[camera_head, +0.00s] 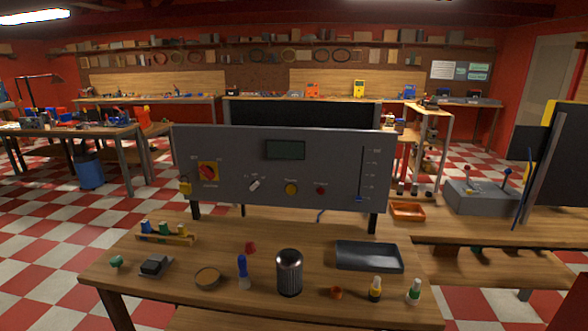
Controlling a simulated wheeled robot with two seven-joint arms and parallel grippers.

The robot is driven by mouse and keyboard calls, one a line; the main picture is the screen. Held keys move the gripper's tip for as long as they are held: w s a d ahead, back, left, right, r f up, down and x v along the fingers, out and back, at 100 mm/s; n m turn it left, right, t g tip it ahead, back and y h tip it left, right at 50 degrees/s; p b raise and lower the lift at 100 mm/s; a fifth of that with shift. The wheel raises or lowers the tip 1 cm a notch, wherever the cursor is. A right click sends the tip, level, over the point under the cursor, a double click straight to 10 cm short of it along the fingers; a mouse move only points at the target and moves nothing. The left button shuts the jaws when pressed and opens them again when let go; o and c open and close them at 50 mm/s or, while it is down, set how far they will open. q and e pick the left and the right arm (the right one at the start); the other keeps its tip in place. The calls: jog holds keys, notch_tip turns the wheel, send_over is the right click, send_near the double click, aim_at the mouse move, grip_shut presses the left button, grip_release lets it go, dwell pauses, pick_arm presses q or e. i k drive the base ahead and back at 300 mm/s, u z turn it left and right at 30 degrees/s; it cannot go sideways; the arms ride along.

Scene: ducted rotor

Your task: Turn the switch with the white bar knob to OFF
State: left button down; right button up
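A grey control panel (335,160) stands upright at the back of the wooden workbench. The switch with the white bar knob (254,185) is on its lower left-middle part. The bar is tilted, with its upper end leaning right. Small marks sit around the knob, but the lettering is too small to read, so I cannot tell which position it points at. Neither of my grippers is in view.
The panel also carries a red-and-yellow rotary switch (208,171), a dark display (286,150), a yellow knob (291,189), a red button (321,190) and a blue-handled slider (359,198). A dark canister (289,273) and a black tray (369,257) stand before it.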

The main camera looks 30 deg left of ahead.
aim_at(255, 185)
jog(key=u, duration=1.2)
jog(key=i, duration=0.3)
jog(key=z, duration=0.3)
